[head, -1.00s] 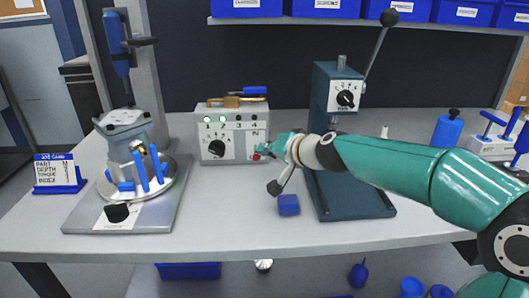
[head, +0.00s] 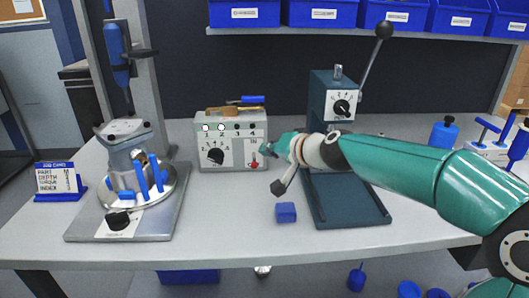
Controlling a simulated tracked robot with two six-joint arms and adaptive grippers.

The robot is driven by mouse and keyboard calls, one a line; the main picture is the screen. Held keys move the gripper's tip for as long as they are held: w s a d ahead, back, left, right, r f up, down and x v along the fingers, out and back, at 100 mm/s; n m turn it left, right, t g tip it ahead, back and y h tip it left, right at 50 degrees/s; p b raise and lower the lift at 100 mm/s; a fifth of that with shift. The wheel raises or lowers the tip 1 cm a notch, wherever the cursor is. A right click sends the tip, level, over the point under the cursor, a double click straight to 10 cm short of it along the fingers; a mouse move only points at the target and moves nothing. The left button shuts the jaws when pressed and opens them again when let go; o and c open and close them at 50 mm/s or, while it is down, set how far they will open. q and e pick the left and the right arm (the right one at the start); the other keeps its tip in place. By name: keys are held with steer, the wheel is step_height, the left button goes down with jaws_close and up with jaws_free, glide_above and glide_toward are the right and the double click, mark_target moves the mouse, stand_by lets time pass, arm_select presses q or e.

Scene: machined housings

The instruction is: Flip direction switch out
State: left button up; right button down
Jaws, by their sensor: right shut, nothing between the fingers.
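The control box (head: 232,152) stands at the back of the bench, left of centre. Its pale front has a black knob (head: 216,156), lights and numbers on top, and a small red switch (head: 254,163) at the lower right. I cannot tell which way the switch points. My right gripper (head: 266,151) reaches in from the right and is shut and empty. Its tip is beside the box's right side, close to the red switch; I cannot tell whether they touch. My left gripper is not in view.
A drill fixture (head: 80,225) with blue pins stands at the left beside a blue sign (head: 60,181). A dark lever press (head: 335,205) stands behind my right arm. A blue block (head: 286,212) lies below the gripper. The front bench strip is clear.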

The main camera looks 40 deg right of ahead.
steer(key=s+f+b+v, duration=0.1)
steer(key=f+v, duration=0.1)
steer(key=v, duration=0.9)
steer(key=shift+s+d+b, duration=0.25)
steer(key=shift+d+b, duration=0.05)
steer(key=shift+d, duration=0.05)
